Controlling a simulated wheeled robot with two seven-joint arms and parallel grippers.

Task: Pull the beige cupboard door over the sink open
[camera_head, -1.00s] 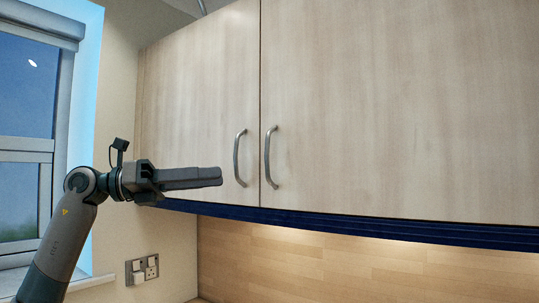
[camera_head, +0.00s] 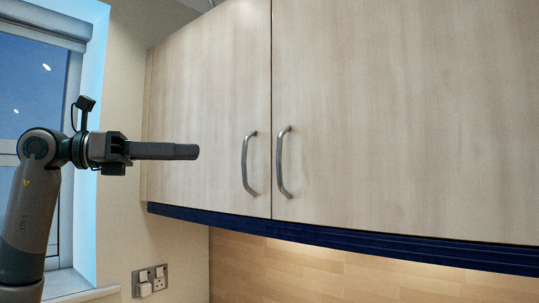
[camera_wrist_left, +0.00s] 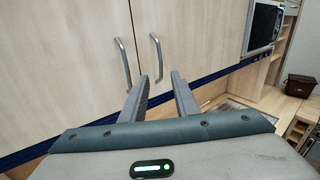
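Two beige cupboard doors, a left one (camera_head: 205,110) and a right one (camera_head: 400,110), hang side by side and are shut. Each has a curved metal handle by the seam: the left handle (camera_head: 246,163) and the right handle (camera_head: 281,162). My left gripper (camera_head: 198,152) points right, in front of the left door and left of both handles in the head view. In the left wrist view, the gripper (camera_wrist_left: 158,76) has its two fingers apart with nothing between them. The left handle (camera_wrist_left: 122,62) and right handle (camera_wrist_left: 155,57) show beyond the fingertips, not touching them. My right gripper is not in view.
A dark blue trim (camera_head: 350,237) runs under the doors. A window (camera_head: 35,100) is at the left, and wall sockets (camera_head: 150,280) sit below the cupboard. The wrist view shows a wooden worktop (camera_wrist_left: 275,102) and a screen-like appliance (camera_wrist_left: 262,27) at right.

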